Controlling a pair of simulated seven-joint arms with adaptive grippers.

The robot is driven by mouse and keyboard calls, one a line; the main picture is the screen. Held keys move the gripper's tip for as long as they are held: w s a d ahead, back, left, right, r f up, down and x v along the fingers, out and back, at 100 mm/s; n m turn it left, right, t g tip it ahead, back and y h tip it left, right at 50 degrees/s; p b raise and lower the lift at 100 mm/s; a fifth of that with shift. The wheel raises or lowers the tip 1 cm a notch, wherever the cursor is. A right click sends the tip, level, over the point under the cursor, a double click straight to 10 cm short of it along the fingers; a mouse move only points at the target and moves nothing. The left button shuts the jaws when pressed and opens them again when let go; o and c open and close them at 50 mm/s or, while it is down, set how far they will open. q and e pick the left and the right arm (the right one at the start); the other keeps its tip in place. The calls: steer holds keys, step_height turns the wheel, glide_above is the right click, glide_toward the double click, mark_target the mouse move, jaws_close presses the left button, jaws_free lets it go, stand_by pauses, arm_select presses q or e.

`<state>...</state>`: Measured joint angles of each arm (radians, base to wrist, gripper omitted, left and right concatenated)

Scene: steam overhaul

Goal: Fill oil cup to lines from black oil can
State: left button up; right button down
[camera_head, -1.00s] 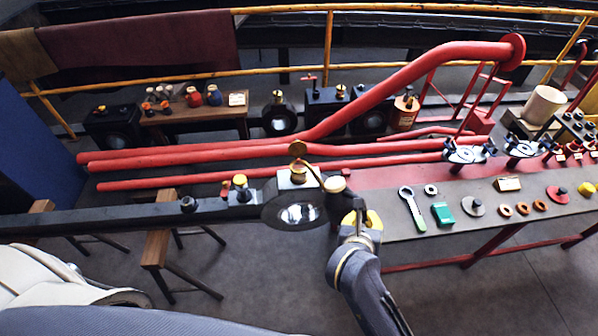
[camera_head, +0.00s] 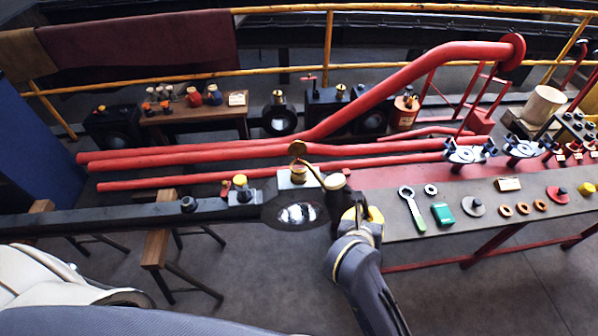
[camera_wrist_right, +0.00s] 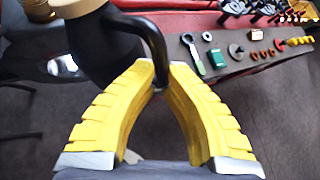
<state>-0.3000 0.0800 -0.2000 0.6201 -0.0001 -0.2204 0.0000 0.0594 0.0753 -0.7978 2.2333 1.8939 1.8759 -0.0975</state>
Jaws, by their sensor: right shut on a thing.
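The black oil can (camera_head: 339,198) is in my right gripper (camera_head: 352,216), which is shut on its handle. In the right wrist view, the yellow fingers (camera_wrist_right: 157,92) close around the black handle (camera_wrist_right: 152,38), and the dark can body (camera_wrist_right: 100,48) is at upper left. The can looks tilted left, its thin spout (camera_head: 313,174) reaching toward the brass oil cup (camera_head: 298,175) on top of the black rod's round end. A brass lid (camera_head: 297,148) stands raised above the cup. The oil level and lines are too small to see. My left gripper is not in view.
The black rod (camera_head: 130,216) runs left from the round end. Red pipes (camera_head: 200,154) lie behind it. At right, a bench (camera_head: 450,229) holds a green-handled wrench (camera_head: 413,212), a green box (camera_head: 442,214) and several rings. A wooden stool (camera_head: 158,248) stands below the rod.

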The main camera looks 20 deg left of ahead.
steer(key=shift+r, duration=0.25)
stand_by(0.3)
steer(key=shift+w+r, duration=0.15)
steer(key=shift+r, duration=0.4)
steer(key=shift+r, duration=0.15)
stand_by(5.1)
steer(key=shift+w+r+g, duration=0.2)
steer(key=shift+r+g, duration=0.1)
steer(key=shift+r, duration=0.2)
stand_by(1.2)
